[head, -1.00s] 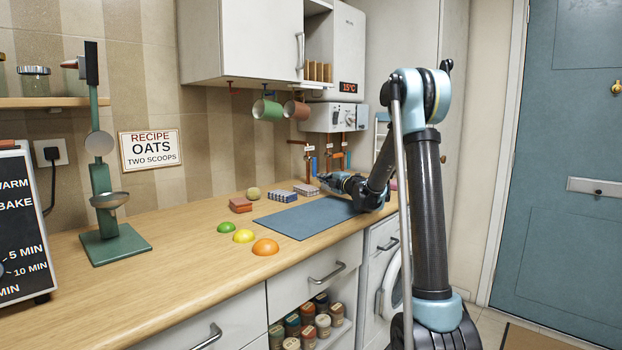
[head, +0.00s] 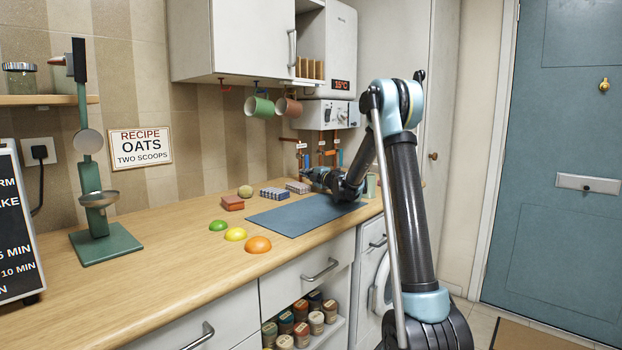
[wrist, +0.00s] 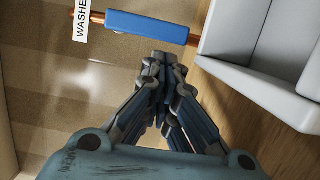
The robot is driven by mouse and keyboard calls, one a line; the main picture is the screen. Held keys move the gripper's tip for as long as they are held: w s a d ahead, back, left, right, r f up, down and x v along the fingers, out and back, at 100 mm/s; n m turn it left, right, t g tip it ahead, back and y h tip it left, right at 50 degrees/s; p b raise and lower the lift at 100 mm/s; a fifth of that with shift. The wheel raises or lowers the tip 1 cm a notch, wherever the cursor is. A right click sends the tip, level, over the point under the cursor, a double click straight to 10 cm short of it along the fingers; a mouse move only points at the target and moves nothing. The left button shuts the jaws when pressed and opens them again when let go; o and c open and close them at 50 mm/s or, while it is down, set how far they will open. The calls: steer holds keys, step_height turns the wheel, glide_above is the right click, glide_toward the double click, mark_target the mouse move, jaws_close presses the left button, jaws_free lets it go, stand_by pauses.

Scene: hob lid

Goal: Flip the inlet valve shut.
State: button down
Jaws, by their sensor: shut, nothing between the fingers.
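Copper pipes with white tags hang below the white boiler (head: 328,114) at the back of the counter in the head view. In the wrist view, a blue bar (wrist: 150,27) lies along a copper pipe (wrist: 193,40), beside a tag (wrist: 82,18) partly reading "WASHE". I cannot tell from these frames whether this bar is the inlet valve's handle. My gripper (wrist: 162,60) is shut and empty. Its fingertips appear just below the blue bar in the wrist view; contact is unclear. In the head view my gripper (head: 308,176) is small, near the pipes above the counter.
A blue-grey mat (head: 300,215) lies on the wooden counter below my arm. Sponges and a green, a yellow and an orange (head: 257,244) dome sit left of it. Mugs (head: 259,106) hang under the cupboard. A pale block-like object (wrist: 265,60) fills the wrist view's right side.

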steer(key=shift+x, duration=1.2)
steer(key=shift+w+d+f, duration=0.3)
steer(key=shift+w, duration=0.05)
